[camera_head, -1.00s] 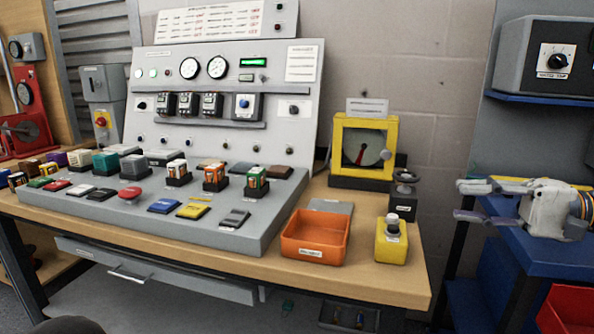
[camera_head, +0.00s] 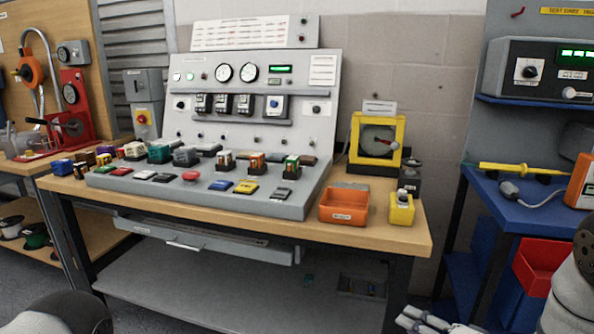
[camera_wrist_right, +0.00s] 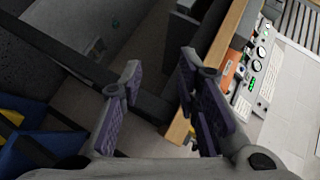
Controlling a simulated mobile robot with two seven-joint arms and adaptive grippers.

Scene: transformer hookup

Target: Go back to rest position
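My right gripper (camera_head: 425,320) shows at the bottom edge of the head view, low in front of the wooden bench (camera_head: 300,229) and clear of it. In the right wrist view my right gripper (camera_wrist_right: 157,95) has its two purple-padded fingers spread apart with nothing between them. The bench edge (camera_wrist_right: 205,90) lies beyond the right finger. The left gripper is out of view; only a dark rounded part, seemingly of my left arm, shows at the bottom left of the head view.
A sloped grey control panel (camera_head: 260,110) stands on the bench with several blocks. An orange tray (camera_head: 344,207), a yellow button box (camera_head: 402,209) and a yellow-framed gauge (camera_head: 376,140) are at its right. A blue bench (camera_head: 520,205) with a yellow probe (camera_head: 520,170) stands further right.

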